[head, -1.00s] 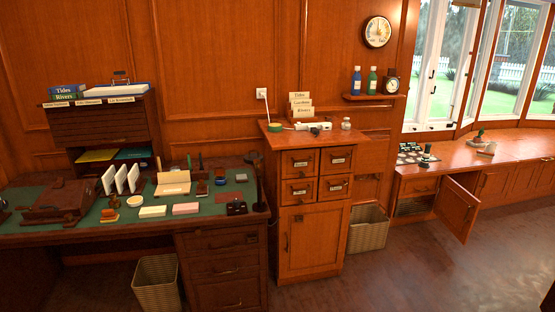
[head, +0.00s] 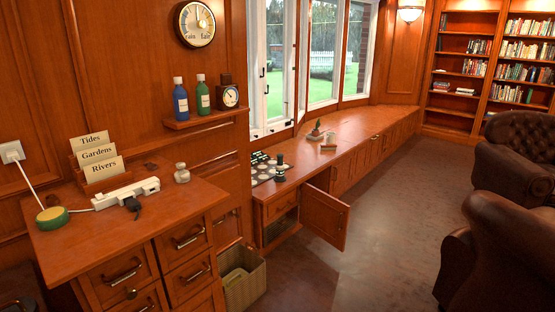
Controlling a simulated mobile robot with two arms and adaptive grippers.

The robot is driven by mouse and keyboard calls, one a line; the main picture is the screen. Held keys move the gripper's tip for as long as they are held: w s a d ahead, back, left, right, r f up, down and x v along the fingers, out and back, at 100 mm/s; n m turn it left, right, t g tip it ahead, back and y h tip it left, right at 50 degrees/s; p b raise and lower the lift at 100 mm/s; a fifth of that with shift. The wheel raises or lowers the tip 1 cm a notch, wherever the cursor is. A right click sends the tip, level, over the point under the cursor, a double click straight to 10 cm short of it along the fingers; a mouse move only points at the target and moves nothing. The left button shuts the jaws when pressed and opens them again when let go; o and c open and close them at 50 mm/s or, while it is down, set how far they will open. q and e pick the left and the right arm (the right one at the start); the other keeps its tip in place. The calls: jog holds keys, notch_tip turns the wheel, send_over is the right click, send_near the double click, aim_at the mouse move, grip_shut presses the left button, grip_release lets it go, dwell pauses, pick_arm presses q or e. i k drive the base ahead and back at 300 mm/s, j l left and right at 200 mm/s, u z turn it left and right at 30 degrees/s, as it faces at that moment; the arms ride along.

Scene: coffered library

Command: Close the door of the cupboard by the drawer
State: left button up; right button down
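The cupboard door (head: 326,216) stands open in the head view, swung out from the low window-side counter into the room. The cupboard's opening (head: 284,228) shows just left of the door, dark inside with a slatted or mesh-like surface. Neither of my grippers is in view.
A wicker basket (head: 243,278) stands on the floor left of the cupboard, beside the small drawer cabinet (head: 160,215). Brown leather armchairs (head: 505,250) stand at the right. The floor (head: 375,250) between them and the door is clear.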

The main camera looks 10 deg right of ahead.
aim_at(325, 216)
jog(key=i+l+z, duration=0.15)
jog(key=i+z, duration=0.15)
jog(key=i, duration=0.45)
jog(key=i+z, duration=0.35)
jog(key=i, duration=0.35)
